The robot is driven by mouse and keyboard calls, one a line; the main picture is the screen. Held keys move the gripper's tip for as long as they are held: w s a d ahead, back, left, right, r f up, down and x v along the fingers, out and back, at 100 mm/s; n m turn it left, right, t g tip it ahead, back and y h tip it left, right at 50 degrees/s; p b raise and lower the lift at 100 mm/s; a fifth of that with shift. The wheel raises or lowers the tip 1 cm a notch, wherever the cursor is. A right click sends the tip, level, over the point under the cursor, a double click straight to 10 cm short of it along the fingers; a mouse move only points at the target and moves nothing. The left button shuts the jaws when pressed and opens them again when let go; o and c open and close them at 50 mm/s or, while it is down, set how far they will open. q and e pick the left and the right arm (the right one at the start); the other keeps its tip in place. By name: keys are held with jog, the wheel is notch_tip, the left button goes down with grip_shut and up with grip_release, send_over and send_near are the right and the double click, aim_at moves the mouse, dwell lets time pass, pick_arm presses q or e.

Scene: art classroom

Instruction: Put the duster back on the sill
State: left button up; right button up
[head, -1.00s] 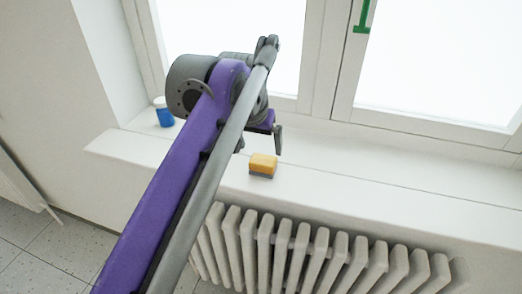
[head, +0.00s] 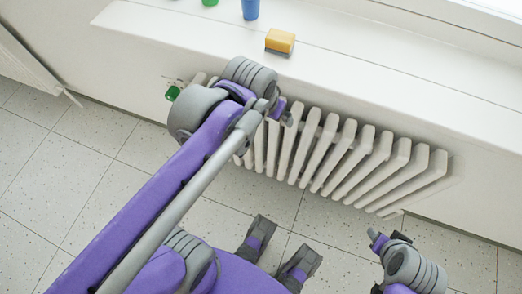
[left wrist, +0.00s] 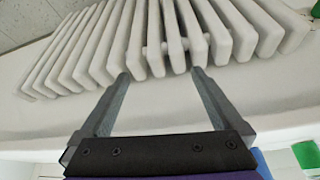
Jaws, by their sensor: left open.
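The duster (head: 280,41), a yellow block with a dark grey underside, rests on the white window sill (head: 400,80) near its front edge, in the head view. My left gripper (head: 284,112) is in front of the radiator, below the sill and apart from the duster. In the left wrist view my left gripper (left wrist: 161,73) shows its two fingers spread with nothing between them. The duster cannot be made out in that view. My right gripper (head: 377,241) is low at the lower right of the head view, over the floor; its jaw opening is unclear.
The white ribbed radiator (head: 340,155) stands under the sill, close to my left gripper; it fills the upper left wrist view (left wrist: 150,40). A blue cup (head: 250,9) and a green item (head: 210,2) stand left of the duster. The sill right of the duster is clear.

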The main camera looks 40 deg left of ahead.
pick_arm(q)
jog(key=s+d+f, duration=0.2)
jog(key=s+f, duration=0.6)
jog(key=f, duration=0.2)
jog(key=shift+s+d+f+m, duration=0.2)
jog(key=shift+f+m, duration=0.1)
jog(key=shift+m, duration=0.1)
